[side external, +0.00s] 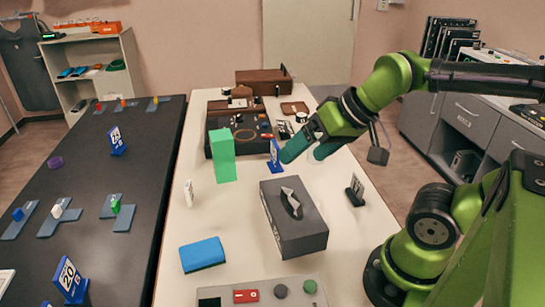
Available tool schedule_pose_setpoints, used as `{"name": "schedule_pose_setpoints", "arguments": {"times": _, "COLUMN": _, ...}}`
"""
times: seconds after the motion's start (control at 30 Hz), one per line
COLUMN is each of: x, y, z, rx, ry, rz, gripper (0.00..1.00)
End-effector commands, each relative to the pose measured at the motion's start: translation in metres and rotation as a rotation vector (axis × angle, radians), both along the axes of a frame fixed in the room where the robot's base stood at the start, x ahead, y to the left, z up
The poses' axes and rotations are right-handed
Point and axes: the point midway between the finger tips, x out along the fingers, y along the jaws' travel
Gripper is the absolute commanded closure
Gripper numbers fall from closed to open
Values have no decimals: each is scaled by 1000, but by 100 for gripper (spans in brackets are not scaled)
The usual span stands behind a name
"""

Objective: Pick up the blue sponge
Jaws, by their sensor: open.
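The blue sponge (202,254) lies flat on the white table (175,222), toward its near left side. It is a bright blue block, in full view with nothing on it. My gripper (307,152) is above the far half of the table, well behind and to the right of the sponge. Its two teal fingers point down and to the left and are apart, with nothing visible between them.
A grey tissue box (295,235) stands right of the sponge. A tall green block (222,155) and a small white stand (189,193) are behind it. A control panel (265,293) lies at the near edge. A black table (95,185) stands left, across a narrow gap.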

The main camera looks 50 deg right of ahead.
Motion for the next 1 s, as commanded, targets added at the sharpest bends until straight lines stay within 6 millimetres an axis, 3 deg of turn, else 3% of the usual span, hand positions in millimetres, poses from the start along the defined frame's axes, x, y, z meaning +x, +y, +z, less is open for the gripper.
{"name": "schedule_pose_setpoints", "arguments": {"times": 0.23, "x": 5, "y": -2, "z": -12, "rx": -12, "ry": 54, "rz": -13, "gripper": 8}}
{"name": "schedule_pose_setpoints", "arguments": {"times": 0.37, "x": 25, "y": 5, "z": -29, "rx": -66, "ry": 148, "rz": 33, "gripper": 8}}
{"name": "schedule_pose_setpoints", "arguments": {"times": 0.57, "x": 71, "y": 42, "z": -64, "rx": -211, "ry": 245, "rz": 408, "gripper": 8}}
{"name": "schedule_pose_setpoints", "arguments": {"times": 0.73, "x": 106, "y": 90, "z": -88, "rx": -283, "ry": 197, "rz": 874, "gripper": 8}}
{"name": "schedule_pose_setpoints", "arguments": {"times": 0.87, "x": 120, "y": 117, "z": -87, "rx": -344, "ry": 88, "rz": 1136, "gripper": 8}}
{"name": "schedule_pose_setpoints", "arguments": {"times": 1.0, "x": 124, "y": 121, "z": -81, "rx": -410, "ry": 19, "rz": 1257, "gripper": 8}}
